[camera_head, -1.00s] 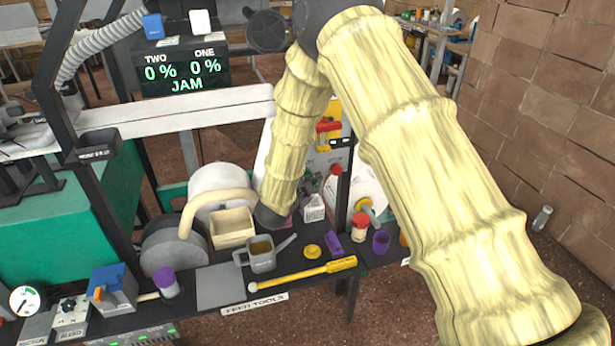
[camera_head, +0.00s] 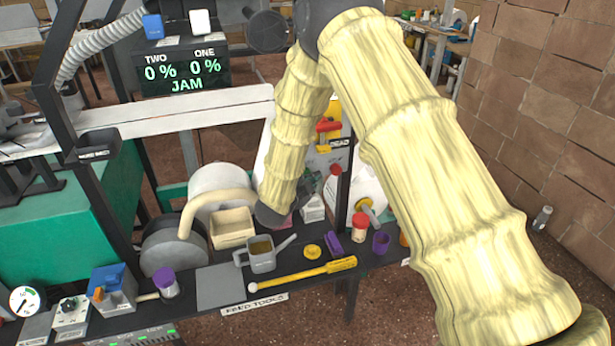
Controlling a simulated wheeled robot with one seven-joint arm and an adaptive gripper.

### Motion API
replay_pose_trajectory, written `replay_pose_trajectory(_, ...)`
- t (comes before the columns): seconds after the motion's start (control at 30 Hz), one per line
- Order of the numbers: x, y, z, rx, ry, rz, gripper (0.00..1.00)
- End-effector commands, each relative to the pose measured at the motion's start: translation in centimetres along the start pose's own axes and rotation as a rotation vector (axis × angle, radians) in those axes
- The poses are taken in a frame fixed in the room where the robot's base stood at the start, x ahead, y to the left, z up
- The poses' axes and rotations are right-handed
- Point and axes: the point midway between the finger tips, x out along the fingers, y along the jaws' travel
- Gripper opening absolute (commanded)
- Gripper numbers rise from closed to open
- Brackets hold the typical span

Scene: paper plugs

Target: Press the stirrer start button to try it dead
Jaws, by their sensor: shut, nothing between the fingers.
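A grey control panel (camera_head: 318,158) stands behind my forearm, which hides its left part. It carries a red isolator handle (camera_head: 328,126) on a yellow plate and a round red knob or button (camera_head: 336,170). I cannot make out the stirrer start button; it may be behind my arm. My pale yellow sleeved arm comes in from the lower right, bends at the top and drops to a dark wrist near the bench.
The black display (camera_head: 185,75) reads TWO 0 %, ONE 0 %, JAM. The bench (camera_head: 215,290) holds a grey jug (camera_head: 262,258), a beige bin (camera_head: 232,228), a yellow tool (camera_head: 310,274) and purple pieces close to my wrist. A brick wall (camera_head: 545,110) is at the right.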

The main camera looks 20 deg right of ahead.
Motion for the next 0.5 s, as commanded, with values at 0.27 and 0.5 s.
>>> replay_pose_trajectory(0.27,-0.7,0.4,-0.5,0.0,0.0,-0.001,0.0)
replay_pose_trajectory(0.5,-1.2,0.9,-0.9,0.0,-0.001,0.0,0.0)
